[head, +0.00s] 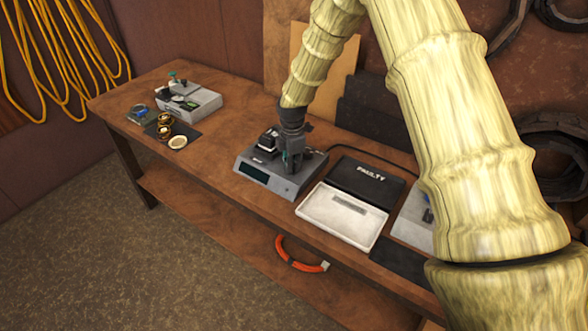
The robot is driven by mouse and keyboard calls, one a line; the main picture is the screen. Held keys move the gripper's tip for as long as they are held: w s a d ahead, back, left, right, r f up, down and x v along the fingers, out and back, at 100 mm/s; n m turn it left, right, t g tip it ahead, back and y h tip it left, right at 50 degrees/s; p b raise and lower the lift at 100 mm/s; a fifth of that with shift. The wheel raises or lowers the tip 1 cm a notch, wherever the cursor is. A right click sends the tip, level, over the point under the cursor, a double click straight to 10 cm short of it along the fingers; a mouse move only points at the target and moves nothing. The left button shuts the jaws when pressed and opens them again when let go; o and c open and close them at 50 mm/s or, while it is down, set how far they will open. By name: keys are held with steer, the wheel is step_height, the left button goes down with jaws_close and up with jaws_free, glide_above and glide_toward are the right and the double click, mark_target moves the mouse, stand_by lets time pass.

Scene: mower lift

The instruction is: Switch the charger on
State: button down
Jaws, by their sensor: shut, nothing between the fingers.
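The charger (254,179), a grey box with a dark display on its front, sits on the workbench in the middle of the head view. A dark block with a pale top, perhaps a battery (267,142), stands on its left part. My gripper (289,165) is shut and empty, pointing down at the right part of the charger's top. It hides part of that top, and I cannot tell whether it touches. A small round detail (286,190) shows on the front face at the right; I cannot tell whether it is the switch. The display looks dark.
A white tray (318,214) with a black panel marked FAULTY (366,180) is right of the charger. A grey box (411,229) is partly behind my arm.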

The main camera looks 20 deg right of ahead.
steer(key=shift+f, duration=0.25)
steer(key=shift+r, duration=0.15)
steer(key=shift+r+p, duration=2.1)
steer(key=shift+r, duration=1.25)
